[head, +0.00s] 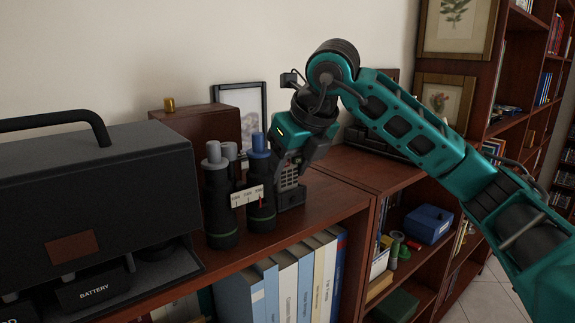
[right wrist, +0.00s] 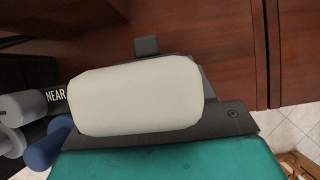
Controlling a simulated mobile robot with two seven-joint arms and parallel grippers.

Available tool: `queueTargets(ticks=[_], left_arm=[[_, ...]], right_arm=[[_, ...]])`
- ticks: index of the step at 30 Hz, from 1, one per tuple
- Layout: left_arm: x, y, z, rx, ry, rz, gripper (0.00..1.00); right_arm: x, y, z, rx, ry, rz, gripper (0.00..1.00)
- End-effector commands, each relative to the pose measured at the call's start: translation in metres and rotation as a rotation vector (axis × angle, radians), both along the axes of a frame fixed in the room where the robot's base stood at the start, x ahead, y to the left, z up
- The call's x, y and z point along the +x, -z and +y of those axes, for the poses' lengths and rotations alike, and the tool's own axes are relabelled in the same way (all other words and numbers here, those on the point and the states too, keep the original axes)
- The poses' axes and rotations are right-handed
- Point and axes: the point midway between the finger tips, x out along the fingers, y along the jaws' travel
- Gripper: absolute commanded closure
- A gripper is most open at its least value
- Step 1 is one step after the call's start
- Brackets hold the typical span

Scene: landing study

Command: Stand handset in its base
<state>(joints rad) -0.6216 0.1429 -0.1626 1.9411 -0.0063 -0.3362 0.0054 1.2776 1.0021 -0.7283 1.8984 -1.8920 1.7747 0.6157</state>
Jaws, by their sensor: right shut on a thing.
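The handset (head: 289,180) is dark grey with a small keypad on its front and looks close to upright. My right gripper (head: 291,163) comes down from above and is shut on its upper part, hiding its top. The dark base (head: 291,198) is directly under the handset on the wooden cabinet top. The handset's lower end meets the base in the picture; I cannot tell whether it is fully seated. In the right wrist view a pale rounded block (right wrist: 138,95) fills the middle, too close to identify surely. My left gripper is not in view.
Black binoculars (head: 222,205) with a NEAR label stand close left of the base. A big dark case (head: 95,190) with a handle fills the left. A wooden box (head: 190,130) and a picture frame (head: 240,98) stand behind. Some cabinet top (head: 335,185) is clear at right.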

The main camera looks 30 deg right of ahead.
Motion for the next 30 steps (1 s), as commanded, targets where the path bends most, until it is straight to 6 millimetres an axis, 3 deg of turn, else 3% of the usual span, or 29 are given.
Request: queueTargets(ticks=[29,30], left_arm=[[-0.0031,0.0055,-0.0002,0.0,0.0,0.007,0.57],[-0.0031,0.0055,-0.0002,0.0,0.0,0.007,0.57]], right_arm=[[0.0001,0.0043,-0.0001,0.0,0.0,-0.001,0.76],[0.0001,0.0043,-0.0001,0.0,0.0,-0.001,0.46]])
